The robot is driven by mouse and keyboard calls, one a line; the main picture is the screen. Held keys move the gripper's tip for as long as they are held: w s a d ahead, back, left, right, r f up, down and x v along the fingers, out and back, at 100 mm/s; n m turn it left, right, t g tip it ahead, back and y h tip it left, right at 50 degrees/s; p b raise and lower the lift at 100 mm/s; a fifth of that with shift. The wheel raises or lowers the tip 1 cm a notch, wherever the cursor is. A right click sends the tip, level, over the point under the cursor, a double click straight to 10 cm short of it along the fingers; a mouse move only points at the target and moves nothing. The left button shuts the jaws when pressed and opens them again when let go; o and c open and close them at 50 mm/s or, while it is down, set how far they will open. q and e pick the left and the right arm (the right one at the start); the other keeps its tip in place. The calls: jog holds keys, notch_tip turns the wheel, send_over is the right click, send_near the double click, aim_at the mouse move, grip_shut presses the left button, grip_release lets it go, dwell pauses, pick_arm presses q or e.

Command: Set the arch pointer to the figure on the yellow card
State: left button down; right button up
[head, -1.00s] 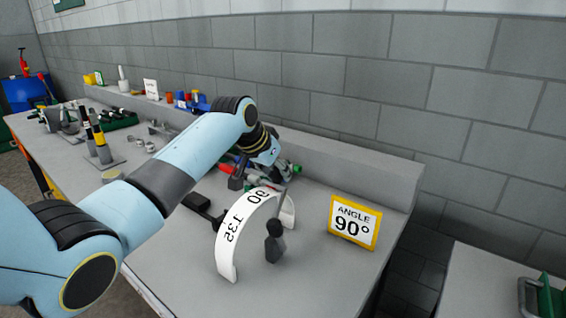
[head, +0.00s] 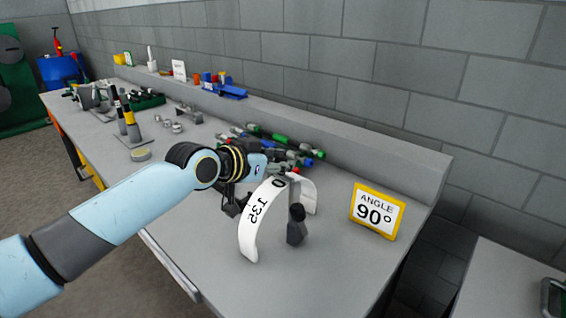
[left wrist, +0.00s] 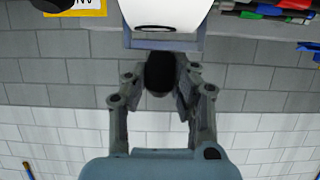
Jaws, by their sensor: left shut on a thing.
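The white arch scale (head: 251,228) stands on the bench; "135" reads on its near side and part of another figure shows at its top. A dark post with a round black top (head: 297,228) stands to its right. The yellow-framed card (head: 377,211) reads "ANGLE 90°" and stands right of the arch. My left gripper (head: 236,203) is at the arch's left side, partly hidden there. In the left wrist view its fingers (left wrist: 162,88) are shut on a black knob (left wrist: 159,72), below the white arch piece (left wrist: 160,40). The pointer's reading is hidden. My right gripper is out of view.
Several coloured hand tools (head: 290,148) lie behind the arch by the raised back ledge (head: 350,160). Farther left are dark posts with yellow bands (head: 131,125), metal rings and a blue holder (head: 228,91). The bench front right of the arch is clear.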

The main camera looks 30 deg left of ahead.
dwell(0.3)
pick_arm(q)
jog(key=c, duration=1.1)
grip_release()
jog(key=shift+o, duration=0.2)
jog(key=v, duration=1.2)
jog(key=shift+f, duration=0.1)
